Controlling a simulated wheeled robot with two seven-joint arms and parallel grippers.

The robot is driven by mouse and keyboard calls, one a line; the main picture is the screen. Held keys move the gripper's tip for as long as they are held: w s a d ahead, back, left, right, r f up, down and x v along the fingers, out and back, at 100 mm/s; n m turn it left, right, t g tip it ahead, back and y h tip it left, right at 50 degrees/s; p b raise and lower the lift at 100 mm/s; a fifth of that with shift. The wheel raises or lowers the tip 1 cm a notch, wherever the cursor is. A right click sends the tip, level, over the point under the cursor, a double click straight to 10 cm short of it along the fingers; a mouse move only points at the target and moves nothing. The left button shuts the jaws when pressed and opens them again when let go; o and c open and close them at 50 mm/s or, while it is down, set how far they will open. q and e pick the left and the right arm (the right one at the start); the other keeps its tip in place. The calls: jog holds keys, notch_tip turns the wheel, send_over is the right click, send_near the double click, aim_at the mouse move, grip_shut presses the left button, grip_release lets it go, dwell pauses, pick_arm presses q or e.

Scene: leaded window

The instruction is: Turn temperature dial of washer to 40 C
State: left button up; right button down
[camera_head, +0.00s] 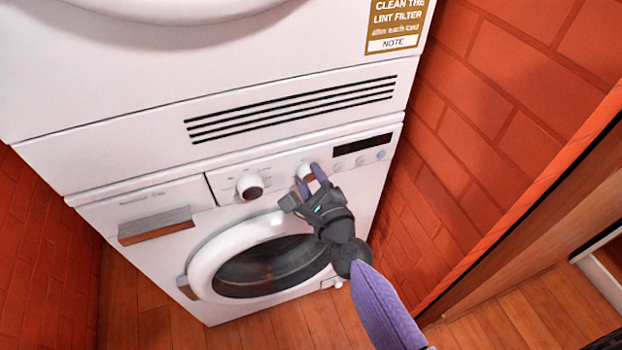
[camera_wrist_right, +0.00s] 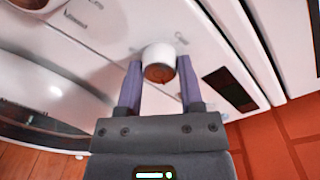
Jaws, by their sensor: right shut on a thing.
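The white washer (camera_head: 160,262) stands below a second white machine, with its control panel along its top edge. Two round dials show on the panel: a left dial (camera_head: 249,187) and a right dial (camera_head: 303,171). My right gripper (camera_head: 309,180) is at the right dial. In the right wrist view, the purple fingers (camera_wrist_right: 159,66) sit on either side of this dial (camera_wrist_right: 159,52), closed on it. The dial's end face is brownish. I cannot read the dial markings or tell its setting. My left gripper is not in view.
The round washer door (camera_head: 205,255) is closed, below my right gripper. A dark display (camera_head: 362,145) and small round buttons lie right of the held dial. A detergent drawer (camera_head: 155,222) is at the left. A red brick wall (camera_head: 500,110) bounds the right side.

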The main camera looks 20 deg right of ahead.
jog(key=shift+f, duration=0.1)
dwell(0.4)
jog(key=c, duration=0.7)
grip_release()
jog(key=o, duration=0.5)
jog(key=shift+c, duration=0.2)
jog(key=s, duration=1)
jog(key=shift+d+r, duration=0.25)
jog(key=shift+d, duration=0.05)
